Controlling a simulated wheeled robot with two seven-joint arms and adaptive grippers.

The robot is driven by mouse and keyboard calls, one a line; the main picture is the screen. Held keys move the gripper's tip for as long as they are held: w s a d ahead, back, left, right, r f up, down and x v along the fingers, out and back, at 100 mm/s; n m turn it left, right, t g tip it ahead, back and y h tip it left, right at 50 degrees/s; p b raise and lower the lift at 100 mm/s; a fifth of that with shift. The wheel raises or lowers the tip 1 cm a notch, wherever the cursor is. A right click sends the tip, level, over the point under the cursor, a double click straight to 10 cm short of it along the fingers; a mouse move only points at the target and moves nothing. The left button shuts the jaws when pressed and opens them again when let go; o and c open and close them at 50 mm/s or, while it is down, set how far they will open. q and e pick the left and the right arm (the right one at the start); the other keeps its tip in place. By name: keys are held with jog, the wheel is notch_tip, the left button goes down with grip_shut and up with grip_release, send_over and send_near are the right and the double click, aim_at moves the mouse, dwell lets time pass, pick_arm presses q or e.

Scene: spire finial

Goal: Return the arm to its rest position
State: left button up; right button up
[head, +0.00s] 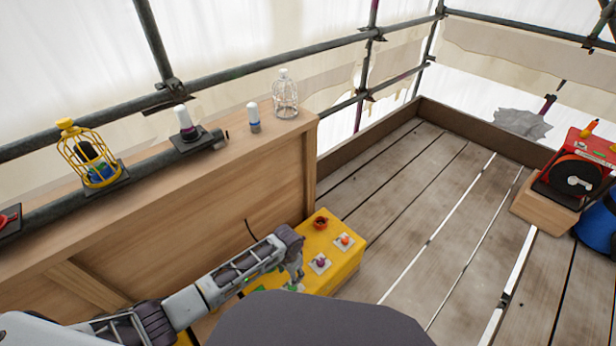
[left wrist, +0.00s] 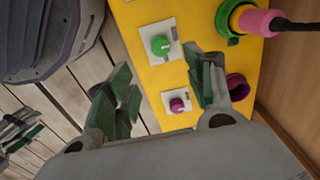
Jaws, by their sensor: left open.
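My left arm comes in from the lower left in the head view. Its gripper (head: 294,277) is over the near side of a yellow box (head: 349,267). In the left wrist view, my left gripper (left wrist: 160,84) has its green-padded fingers spread apart with nothing between them. The yellow box (left wrist: 148,12) lies beyond the fingers, with a green knob (left wrist: 160,45) and a purple knob (left wrist: 177,104) on white plates. The purple knob (head: 320,262) and an orange knob (head: 345,240) show in the head view.
A wooden wall (head: 238,194) stands beside my left arm, with a yellow cage (head: 88,157) and a clear wire cage (head: 285,97) on top. A pink plug (left wrist: 262,22) with a black cable sits at the box. The plank floor right of the box is mostly clear.

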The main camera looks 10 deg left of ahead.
pick_arm(q)
jog(key=w+r+n+t+h, duration=0.1)
jog(key=w+r+t, duration=0.65)
jog(key=w, duration=0.65)
jog(key=s+a+f+n+g, duration=0.1)
jog(key=s+f, duration=0.4)
jog(key=s, duration=0.5)
jog(key=s+a+f+n+g, duration=0.1)
jog(key=s+a+f, duration=0.3)
jog(key=s, duration=0.7)
jog(key=s+a+f+n+g+p, duration=0.1)
jog(key=s+a+f+n+g, duration=0.1)
jog(key=s+f, duration=0.5)
jog(key=shift+s+a+f+g+y, duration=0.1)
jog(key=shift+s+g, duration=0.15)
jog(key=shift+s, duration=0.4)
jog(key=shift+s+f+g+y, duration=0.15)
jog(key=shift+s+g, duration=0.1)
jog(key=shift+s, duration=0.45)
jog(key=shift+s+a+f+g+y, duration=0.1)
jog(key=shift+s+g, duration=0.15)
jog(key=shift+s, duration=0.4)
pick_arm(e)
jog(key=shift+s, duration=0.2)
